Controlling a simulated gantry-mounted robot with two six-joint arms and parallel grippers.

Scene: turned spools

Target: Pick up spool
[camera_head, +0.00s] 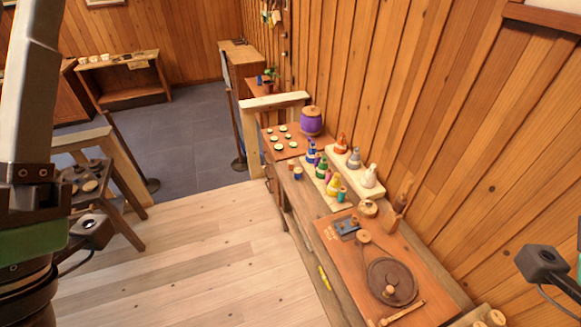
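Several small turned pieces stand on the long wooden counter (308,228) along the right wall. A blue one with a pale top (298,173) and a brown one (291,165) stand near its left edge. A teal one (342,194) stands by a pale rack. Wooden turned pieces also lie on the nearer board. I cannot tell which is the spool meant. My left arm fills the left edge and my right arm's camera mount shows at the right edge. The fingers of both grippers are out of view.
Two pale racks hold coloured bottles (333,186). A purple jar (311,121) stands at the far end. A dark round disc (390,281) lies on the near board (345,262). A wooden gate post (251,143) stands beyond the counter. The pale plank floor (190,260) is clear.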

